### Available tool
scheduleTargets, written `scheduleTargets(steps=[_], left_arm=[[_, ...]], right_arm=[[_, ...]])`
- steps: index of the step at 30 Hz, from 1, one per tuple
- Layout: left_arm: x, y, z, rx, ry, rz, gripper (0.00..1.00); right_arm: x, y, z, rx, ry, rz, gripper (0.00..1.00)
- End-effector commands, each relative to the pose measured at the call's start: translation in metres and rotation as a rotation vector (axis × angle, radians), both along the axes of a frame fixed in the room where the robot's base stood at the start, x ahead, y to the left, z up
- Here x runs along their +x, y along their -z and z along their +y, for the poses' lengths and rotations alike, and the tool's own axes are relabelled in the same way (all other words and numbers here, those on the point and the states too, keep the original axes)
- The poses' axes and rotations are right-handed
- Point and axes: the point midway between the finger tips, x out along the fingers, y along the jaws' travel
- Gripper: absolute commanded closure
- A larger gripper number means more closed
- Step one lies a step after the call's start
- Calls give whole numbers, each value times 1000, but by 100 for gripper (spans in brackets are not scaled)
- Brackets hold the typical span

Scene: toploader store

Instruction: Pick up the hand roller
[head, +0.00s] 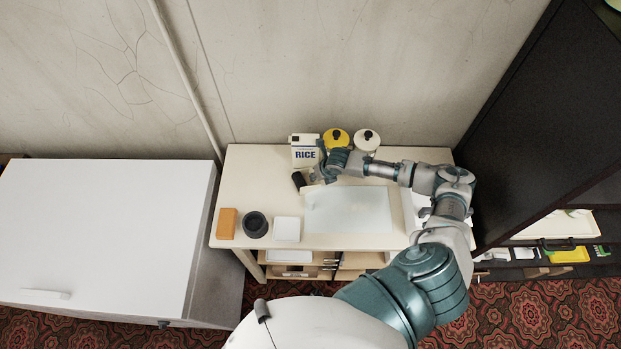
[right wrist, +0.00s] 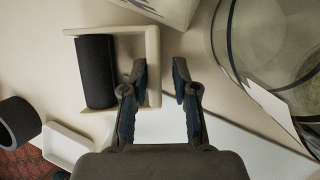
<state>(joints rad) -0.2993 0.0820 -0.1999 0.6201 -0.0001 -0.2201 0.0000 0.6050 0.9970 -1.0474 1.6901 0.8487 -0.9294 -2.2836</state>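The hand roller shows in the right wrist view as a black cylinder (right wrist: 96,72) in a cream frame (right wrist: 153,45), lying on the table. In the head view its black part (head: 298,180) lies below the rice box, partly hidden by my gripper. My right gripper (head: 322,174) is over the roller's right side. In the right wrist view its fingers (right wrist: 159,75) are apart, with the frame's right bar between them, closer to the left finger. I cannot tell whether a finger touches the bar. My left gripper is not in view.
A rice box (head: 305,152), a yellow-lidded jar (head: 336,138) and a white-lidded jar (head: 367,139) stand behind. A pale board (head: 350,212), white dish (head: 287,229), black cup (head: 255,225) and orange block (head: 226,223) are in front. A white chest stands left, a dark shelf right.

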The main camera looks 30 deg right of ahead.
Motion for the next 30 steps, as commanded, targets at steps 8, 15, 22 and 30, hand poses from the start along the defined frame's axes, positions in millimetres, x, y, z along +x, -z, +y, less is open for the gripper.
scheduleTargets(steps=[8,15,22,30], left_arm=[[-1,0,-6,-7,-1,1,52],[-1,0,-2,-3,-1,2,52],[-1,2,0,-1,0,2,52],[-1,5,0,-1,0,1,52]], right_arm=[[1,-1,3,-1,-1,0,100],[1,-3,1,0,0,-1,100],[1,-25,0,0,-1,-4,100],[1,-79,0,0,-1,-5,100]])
